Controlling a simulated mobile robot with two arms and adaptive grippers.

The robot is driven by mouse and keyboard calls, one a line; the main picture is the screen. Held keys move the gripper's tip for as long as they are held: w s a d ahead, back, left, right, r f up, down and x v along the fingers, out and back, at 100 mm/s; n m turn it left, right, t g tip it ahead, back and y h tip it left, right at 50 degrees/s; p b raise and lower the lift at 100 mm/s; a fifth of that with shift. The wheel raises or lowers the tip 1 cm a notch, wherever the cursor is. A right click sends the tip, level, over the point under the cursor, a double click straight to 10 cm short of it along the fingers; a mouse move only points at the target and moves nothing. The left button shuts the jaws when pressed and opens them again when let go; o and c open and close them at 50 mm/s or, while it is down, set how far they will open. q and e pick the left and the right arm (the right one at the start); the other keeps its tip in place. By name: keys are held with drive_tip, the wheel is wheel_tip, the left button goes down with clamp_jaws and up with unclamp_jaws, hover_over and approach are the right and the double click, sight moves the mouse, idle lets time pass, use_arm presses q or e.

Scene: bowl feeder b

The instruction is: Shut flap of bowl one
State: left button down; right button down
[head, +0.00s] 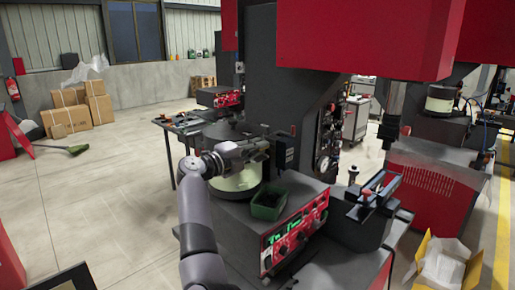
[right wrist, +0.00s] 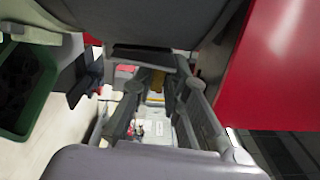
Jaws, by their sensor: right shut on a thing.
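Bowl one, a pale green-cream round bowl (head: 236,187), sits on the dark feeder bench, partly covered by my right arm. A dark rounded cover (head: 226,132), which looks like its flap, shows just behind and above my arm, raised off the bowl. My right gripper (head: 264,149) is over the bowl's far right side. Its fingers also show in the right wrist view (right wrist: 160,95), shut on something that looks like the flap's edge. The exact contact is hidden. My left gripper is not in view.
A green bin (head: 268,203) of dark parts stands right of the bowl; it also shows in the right wrist view (right wrist: 24,88). The red control panel (head: 292,236) is in front. A dark column (head: 262,75) rises behind.

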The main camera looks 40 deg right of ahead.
drive_tip(key=shift+a+f, duration=0.1)
drive_tip(key=shift+f, duration=0.55)
drive_tip(key=c, duration=2)
unclamp_jaws()
drive_tip(key=o, duration=0.3)
drive_tip(key=shift+r, duration=0.25)
drive_tip(key=a, duration=0.7)
drive_tip(key=shift+s+a, duration=0.3)
drive_tip(key=shift+o, duration=0.5)
